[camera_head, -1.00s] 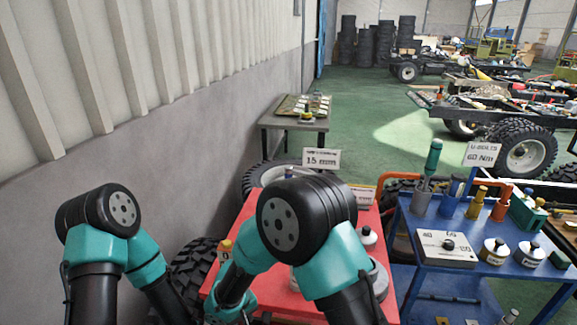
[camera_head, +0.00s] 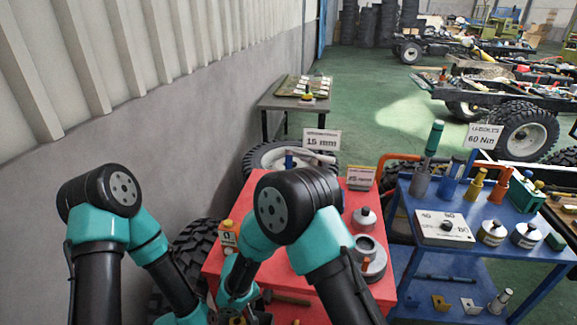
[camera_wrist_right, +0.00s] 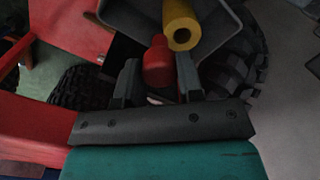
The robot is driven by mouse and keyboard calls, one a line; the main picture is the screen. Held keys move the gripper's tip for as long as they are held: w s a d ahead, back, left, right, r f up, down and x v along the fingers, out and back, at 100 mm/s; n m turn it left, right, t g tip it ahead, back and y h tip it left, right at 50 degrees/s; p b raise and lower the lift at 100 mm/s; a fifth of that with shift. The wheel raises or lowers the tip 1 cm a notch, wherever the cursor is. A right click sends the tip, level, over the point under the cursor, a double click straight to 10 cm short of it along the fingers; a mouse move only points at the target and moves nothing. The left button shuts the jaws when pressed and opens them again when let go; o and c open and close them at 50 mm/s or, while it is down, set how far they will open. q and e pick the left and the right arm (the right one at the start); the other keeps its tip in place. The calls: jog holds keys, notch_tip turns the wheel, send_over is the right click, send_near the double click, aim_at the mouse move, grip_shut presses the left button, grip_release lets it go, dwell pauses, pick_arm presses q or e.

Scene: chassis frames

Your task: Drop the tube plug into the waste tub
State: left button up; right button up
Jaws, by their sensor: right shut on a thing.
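My right gripper (camera_wrist_right: 158,82) is shut on a red, round-ended piece (camera_wrist_right: 157,62), which I take to be the tube plug. In the right wrist view the piece stands between the two dark fingers. Beyond it is a grey, open-topped container (camera_wrist_right: 230,22), probably the waste tub, with a yellow hollow cylinder (camera_wrist_right: 180,24) showing over it. I cannot tell whether the red piece is over the container or short of its rim. In the head view my right wrist is low, at the near left of the red cart (camera_head: 222,262), its fingertips unclear. My left gripper is out of view.
The red cart top holds a grey ring-shaped part (camera_head: 368,260), a lidded pot (camera_head: 364,218) and a small box with a yellow knob (camera_head: 228,235). A blue cart (camera_head: 408,205) with tools stands at the right. A tyre (camera_head: 190,250) is beside the red cart.

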jog(key=o, duration=1)
jog(key=shift+r, duration=0.1)
notch_tip(320, 180, up, 17)
jog(key=shift+r, duration=0.1)
dwell(0.3)
dwell(0.4)
